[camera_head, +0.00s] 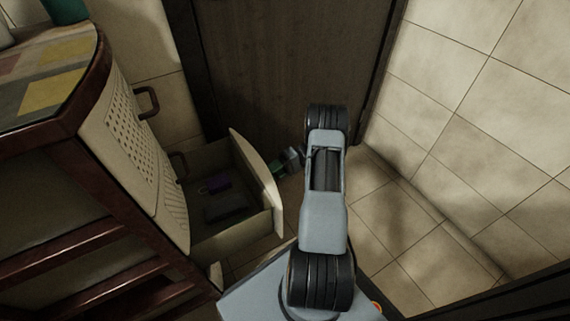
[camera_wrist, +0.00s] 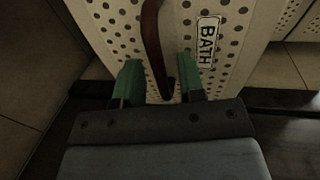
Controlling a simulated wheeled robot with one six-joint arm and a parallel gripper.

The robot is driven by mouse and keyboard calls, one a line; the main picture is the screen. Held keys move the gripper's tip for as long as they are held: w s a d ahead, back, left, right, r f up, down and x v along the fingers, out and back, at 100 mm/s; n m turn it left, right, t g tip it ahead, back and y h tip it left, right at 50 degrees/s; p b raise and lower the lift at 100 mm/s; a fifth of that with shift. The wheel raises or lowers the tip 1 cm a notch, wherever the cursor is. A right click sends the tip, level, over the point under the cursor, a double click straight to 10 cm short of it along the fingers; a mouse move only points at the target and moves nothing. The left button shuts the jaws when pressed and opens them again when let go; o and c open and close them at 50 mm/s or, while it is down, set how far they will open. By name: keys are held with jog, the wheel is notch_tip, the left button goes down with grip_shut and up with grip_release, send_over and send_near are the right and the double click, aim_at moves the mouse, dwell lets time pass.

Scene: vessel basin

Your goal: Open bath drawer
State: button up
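The bath drawer (camera_head: 265,165) stands pulled out from the cabinet in the head view, its inside showing. Its perforated cream front, with a BATH label (camera_wrist: 207,42), fills the top of the wrist view. A dark red-brown handle (camera_wrist: 153,45) is on this front. My gripper (camera_wrist: 160,82) has two green fingers, set apart on either side of the handle's lower end, with gaps visible beside it. In the head view my gripper (camera_head: 282,168) is just right of the drawer front, partly hidden by my arm; the drawer's handle is hidden there.
A purple item (camera_head: 215,184) and a dark item (camera_head: 228,207) lie in the drawer. The cabinet's perforated panel (camera_head: 125,140) has a handle (camera_head: 147,103). A dark door (camera_head: 285,70) is behind, and a tiled wall (camera_head: 480,120) bounds the right. Some tile floor (camera_head: 395,235) is clear.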

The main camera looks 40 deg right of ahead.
jog(key=p+v, duration=0.2)
jog(key=v, duration=1.1)
jog(key=shift+d, duration=0.15)
jog(key=w+a+r+g+h+p, duration=0.1)
jog(key=a+r+h+p, duration=0.2)
jog(key=a+r+p, duration=0.55)
jog(key=a+r+g+h+p, duration=0.2)
jog(key=a+r+p, duration=0.1)
jog(key=r, duration=1.1)
jog(key=w+a+r+g+h+p, duration=0.1)
jog(key=a+r+h+p, duration=0.35)
jog(key=r, duration=0.65)
jog(key=s+a+r+t+h+p, duration=0.2)
jog(key=s+a+r+p, duration=0.2)
jog(key=r, duration=0.4)
jog(key=s+a+r+n+t+h+p, duration=0.1)
jog(key=s+a+r+h+p, duration=0.1)
jog(key=s+a+r+p, duration=0.3)
jog(key=s+a+r+t+h+p, duration=0.2)
jog(key=s+a+r+p, duration=0.2)
jog(key=r+p, duration=0.6)
jog(key=shift+s+a+r+t, duration=0.3)
jog(key=shift+s+r, duration=0.25)
jog(key=shift+s, duration=0.3)
jog(key=shift+a, duration=0.1)
